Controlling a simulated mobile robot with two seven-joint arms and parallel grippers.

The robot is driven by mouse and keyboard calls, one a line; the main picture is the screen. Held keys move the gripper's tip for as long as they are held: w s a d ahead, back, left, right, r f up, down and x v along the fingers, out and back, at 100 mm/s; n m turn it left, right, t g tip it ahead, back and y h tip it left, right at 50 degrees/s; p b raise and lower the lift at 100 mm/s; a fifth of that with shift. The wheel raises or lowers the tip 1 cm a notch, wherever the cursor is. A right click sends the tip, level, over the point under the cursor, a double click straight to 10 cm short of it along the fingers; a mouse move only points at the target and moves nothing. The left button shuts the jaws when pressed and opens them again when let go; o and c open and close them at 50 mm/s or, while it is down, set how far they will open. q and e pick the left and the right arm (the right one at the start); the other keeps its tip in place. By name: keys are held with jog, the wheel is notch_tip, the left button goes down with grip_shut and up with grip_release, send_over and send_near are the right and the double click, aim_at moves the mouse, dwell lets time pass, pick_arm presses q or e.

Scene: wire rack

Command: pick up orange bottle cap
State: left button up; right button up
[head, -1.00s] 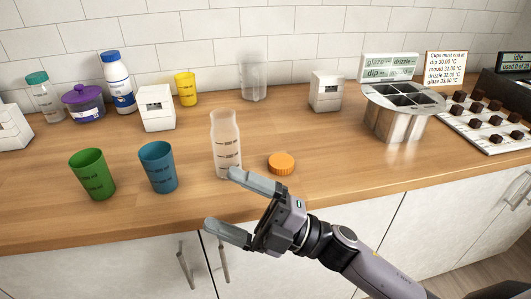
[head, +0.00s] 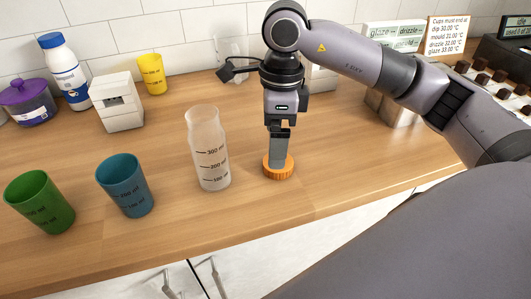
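The orange bottle cap (head: 279,171) lies on the wooden counter, just right of the frosted, uncapped bottle (head: 208,150), which stands upright. My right gripper (head: 278,155) points straight down at the cap, with its fingertips at the cap's top and near side. I see the fingers edge-on, one in front of the other, so I cannot tell whether they are open or shut on the cap. Part of the cap's top is hidden behind the finger. My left gripper is not in view.
A blue cup (head: 125,185) and a green cup (head: 40,202) stand left of the bottle. Behind are a white box (head: 117,102), a yellow cup (head: 152,75), a blue-capped bottle (head: 64,72) and a purple-lidded jar (head: 27,102). My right arm hides much of the metal pot (head: 390,107).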

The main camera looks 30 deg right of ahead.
aim_at(285, 173)
jog(key=shift+w+d+r+h, duration=0.3)
jog(key=shift+w+d, duration=0.1)
jog(key=shift+d, duration=0.25)
jog(key=shift+d+f, duration=0.1)
jog(key=shift+f, duration=0.1)
jog(key=f, duration=0.1)
jog(key=f+p, duration=0.1)
jog(key=f, duration=0.1)
jog(key=a+f, duration=0.1)
jog(key=f, duration=0.1)
jog(key=shift+f, duration=0.8)
jog(key=c, duration=1.2)
